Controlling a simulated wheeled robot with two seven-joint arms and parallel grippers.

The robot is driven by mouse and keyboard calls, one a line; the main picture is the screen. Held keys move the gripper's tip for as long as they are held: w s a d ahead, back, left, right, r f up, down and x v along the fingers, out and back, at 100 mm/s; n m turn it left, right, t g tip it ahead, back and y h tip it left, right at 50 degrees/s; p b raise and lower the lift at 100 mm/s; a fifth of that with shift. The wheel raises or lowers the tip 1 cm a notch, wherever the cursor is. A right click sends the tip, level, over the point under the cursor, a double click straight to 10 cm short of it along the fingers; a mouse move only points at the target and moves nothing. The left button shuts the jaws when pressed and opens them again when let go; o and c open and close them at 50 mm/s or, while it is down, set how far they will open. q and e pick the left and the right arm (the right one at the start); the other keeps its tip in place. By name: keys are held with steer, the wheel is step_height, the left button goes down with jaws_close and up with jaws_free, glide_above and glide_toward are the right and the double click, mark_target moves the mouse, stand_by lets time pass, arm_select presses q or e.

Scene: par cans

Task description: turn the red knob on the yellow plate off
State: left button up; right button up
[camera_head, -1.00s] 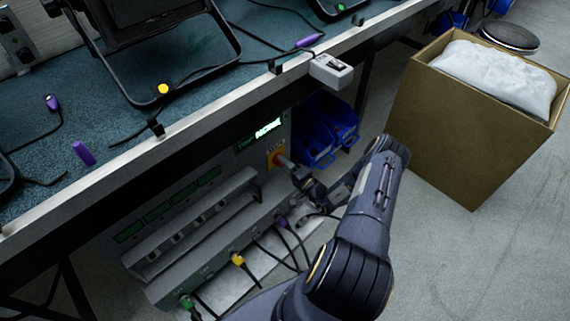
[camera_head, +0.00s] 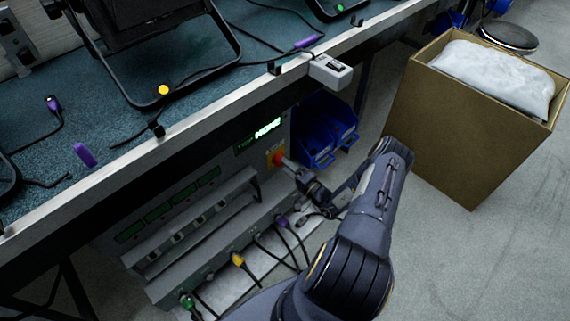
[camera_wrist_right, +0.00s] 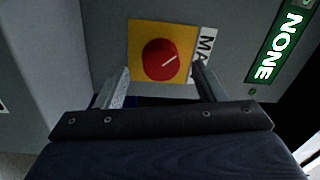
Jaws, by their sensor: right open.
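The red knob (camera_wrist_right: 160,60) sits on a square yellow plate (camera_wrist_right: 138,32) on the front of a grey panel. Its white mark slants up to the right in the right wrist view. In the head view, the knob (camera_head: 279,159) and the yellow plate show small below the table edge. My right gripper (camera_wrist_right: 161,68) is open and empty. Its two fingers stand either side of the knob in the wrist view, and I cannot tell whether they touch it. In the head view, the right gripper (camera_head: 287,164) is right at the knob, partly hiding it. My left gripper is out of view.
A lit green display (camera_wrist_right: 279,47) reads "NONE" beside the plate. Blue bins (camera_head: 325,130) hang right of the panel. Cables with coloured plugs (camera_head: 238,259) run below. The table edge (camera_head: 190,128) overhangs the panel. A cardboard box (camera_head: 465,130) stands on the floor at right.

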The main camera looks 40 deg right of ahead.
steer(key=s, duration=0.2)
steer(key=s+p, duration=0.1)
steer(key=s, duration=0.2)
steer(key=shift+s+d+f, duration=0.2)
steer(key=shift+s, duration=0.05)
steer(key=shift+s, duration=0.1)
